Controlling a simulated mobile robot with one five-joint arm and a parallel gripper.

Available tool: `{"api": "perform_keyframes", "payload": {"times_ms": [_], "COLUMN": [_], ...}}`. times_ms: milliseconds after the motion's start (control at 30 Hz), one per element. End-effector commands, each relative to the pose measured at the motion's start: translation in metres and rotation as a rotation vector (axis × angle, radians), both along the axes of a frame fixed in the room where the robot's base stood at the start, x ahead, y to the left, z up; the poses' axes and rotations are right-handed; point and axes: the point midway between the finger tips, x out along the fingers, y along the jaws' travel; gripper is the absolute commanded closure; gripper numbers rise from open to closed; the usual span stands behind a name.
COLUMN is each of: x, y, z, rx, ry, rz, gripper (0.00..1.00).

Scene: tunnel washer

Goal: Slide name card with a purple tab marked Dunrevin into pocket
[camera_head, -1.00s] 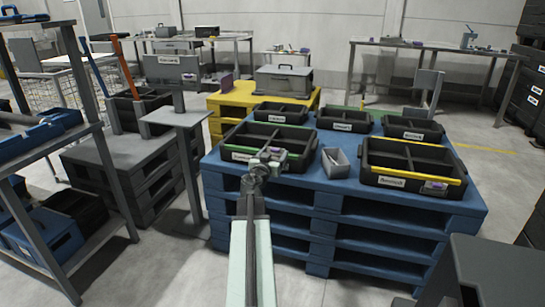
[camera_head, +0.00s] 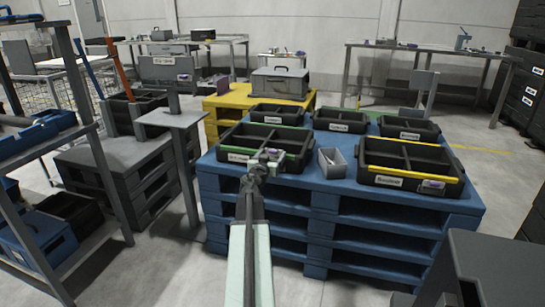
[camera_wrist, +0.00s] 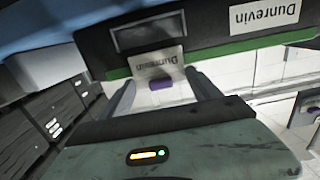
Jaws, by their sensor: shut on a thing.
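My gripper (camera_wrist: 165,90) is shut on a white name card (camera_wrist: 158,68) marked Dunrevin, held by its purple tab (camera_wrist: 161,84). The card appears upside down in the wrist view. It overlaps the green rim of a black crate (camera_wrist: 215,40). A dark framed pocket (camera_wrist: 148,33) on the crate wall lies just beyond the card's far edge. I cannot tell whether they touch. A printed Dunrevin label (camera_wrist: 265,16) is beside the pocket. In the head view my gripper (camera_head: 268,158) is at the front wall of the green-rimmed crate (camera_head: 283,134); it hides the pocket there.
The crate stands on a blue pallet stack (camera_head: 330,215). A small grey bin (camera_head: 331,163) is close on the right, then a yellow-rimmed crate (camera_head: 410,163) with another card (camera_head: 432,186). More crates stand behind. A grey stand (camera_head: 172,119) is to the left.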

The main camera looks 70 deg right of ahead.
Motion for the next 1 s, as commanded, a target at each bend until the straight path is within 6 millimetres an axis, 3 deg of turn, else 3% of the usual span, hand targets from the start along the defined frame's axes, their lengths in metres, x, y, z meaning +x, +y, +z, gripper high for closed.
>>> {"api": "perform_keyframes", "payload": {"times_ms": [433,1000], "x": [-0.001,-0.004], "y": [-0.002,-0.002], "z": [-0.020,-0.020], "rx": [0.000,0.000], "ry": [0.000,0.000], "rz": [-0.001,-0.004], "gripper": [0.66,0.66]}}
